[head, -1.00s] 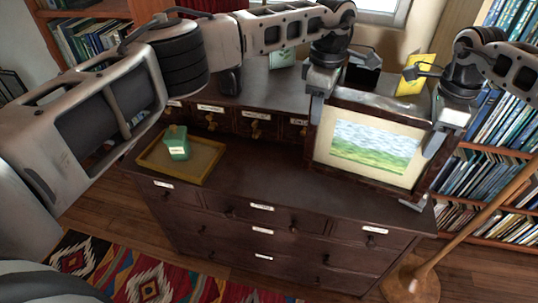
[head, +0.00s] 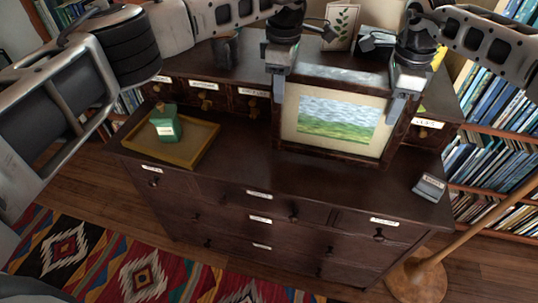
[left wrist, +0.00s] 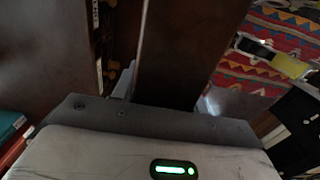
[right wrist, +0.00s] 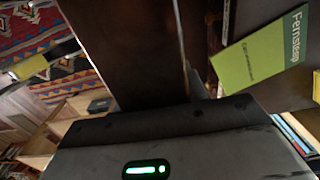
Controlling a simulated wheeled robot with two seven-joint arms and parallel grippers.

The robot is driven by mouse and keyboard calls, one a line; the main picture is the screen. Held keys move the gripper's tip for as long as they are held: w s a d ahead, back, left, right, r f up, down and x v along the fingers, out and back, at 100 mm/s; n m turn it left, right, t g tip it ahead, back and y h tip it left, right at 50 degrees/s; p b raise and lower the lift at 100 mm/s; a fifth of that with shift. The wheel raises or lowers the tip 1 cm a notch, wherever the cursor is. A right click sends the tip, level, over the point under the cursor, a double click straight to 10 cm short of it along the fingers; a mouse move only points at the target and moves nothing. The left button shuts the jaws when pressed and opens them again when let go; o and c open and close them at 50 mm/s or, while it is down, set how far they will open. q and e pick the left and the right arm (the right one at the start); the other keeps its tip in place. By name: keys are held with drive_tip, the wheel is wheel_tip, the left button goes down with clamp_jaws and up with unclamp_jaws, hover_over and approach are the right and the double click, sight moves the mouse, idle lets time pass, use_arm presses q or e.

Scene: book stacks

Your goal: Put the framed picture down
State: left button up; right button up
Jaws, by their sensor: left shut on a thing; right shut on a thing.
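The framed picture (head: 335,120), a green and blue landscape in a dark wood frame, stands upright at the right part of the dark dresser top (head: 250,165). My left gripper (head: 277,88) is shut on the frame's left side near its top. My right gripper (head: 400,98) is shut on the right side near its top. The frame's dark wood fills the middle of the left wrist view (left wrist: 180,50) and of the right wrist view (right wrist: 120,50). Its lower edge is at or just above the dresser top; I cannot tell whether it touches.
A green box (head: 165,128) sits on a yellow tray (head: 205,140) at the left. A small grey labelled box (head: 429,186) lies at the right front. A leaf-print card (head: 341,27) stands behind the frame. The dresser top in front of the frame is mostly clear.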

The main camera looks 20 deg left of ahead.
drive_tip(key=shift+f, duration=0.1)
